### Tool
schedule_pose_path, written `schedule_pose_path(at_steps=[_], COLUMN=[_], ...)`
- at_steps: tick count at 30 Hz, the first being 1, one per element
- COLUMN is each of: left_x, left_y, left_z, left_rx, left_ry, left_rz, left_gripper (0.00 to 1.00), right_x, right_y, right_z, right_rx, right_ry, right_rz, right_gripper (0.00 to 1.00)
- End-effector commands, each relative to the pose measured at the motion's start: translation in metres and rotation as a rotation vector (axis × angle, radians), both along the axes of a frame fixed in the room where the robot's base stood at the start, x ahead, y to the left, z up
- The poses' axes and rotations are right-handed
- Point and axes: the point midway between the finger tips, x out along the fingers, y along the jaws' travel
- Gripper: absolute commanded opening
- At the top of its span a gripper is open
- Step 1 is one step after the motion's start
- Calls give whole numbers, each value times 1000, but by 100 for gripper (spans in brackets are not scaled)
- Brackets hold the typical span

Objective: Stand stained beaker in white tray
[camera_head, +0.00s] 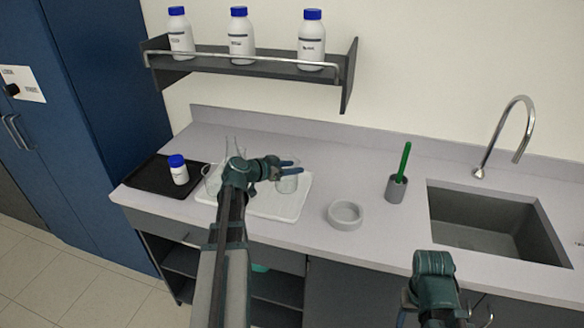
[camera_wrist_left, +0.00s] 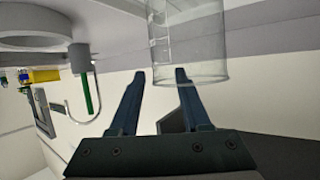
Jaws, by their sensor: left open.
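A clear glass beaker (camera_head: 288,184) stands upright over the right part of the white tray (camera_head: 290,208) in the head view. It also shows in the left wrist view (camera_wrist_left: 192,42), with faint marks on its wall; I cannot make out a stain. My left gripper (camera_head: 291,168) is open at the beaker's upper part. In the left wrist view its fingertips (camera_wrist_left: 159,77) are apart, the right one overlapping the beaker's edge; I cannot tell whether they touch. More clear glassware (camera_head: 213,180) is partly hidden behind my left arm. My right arm is at lower right, its fingers not clear.
A black tray (camera_head: 150,178) with a blue-capped bottle (camera_head: 178,169) is left of the white tray. A grey ring-shaped dish (camera_head: 345,214), a green-handled brush in a holder (camera_head: 397,188) and a sink (camera_head: 490,222) are to the right. A bottle shelf (camera_head: 240,67) hangs above.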

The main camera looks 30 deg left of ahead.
Motion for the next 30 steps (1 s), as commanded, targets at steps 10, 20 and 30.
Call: schedule_pose_path(at_steps=[10,20,30], left_x=[-63,-100,-103], left_y=[18,30,32], left_z=[32,46,46], left_rx=[0,0,0], left_ry=[0,0,0], left_rz=[4,2,1], left_gripper=[47,47,47], right_x=[0,0,0], right_y=[0,0,0], right_z=[32,46,46], right_rx=[0,0,0], right_ry=[0,0,0], right_rz=[0,0,0], right_gripper=[58,58,58])
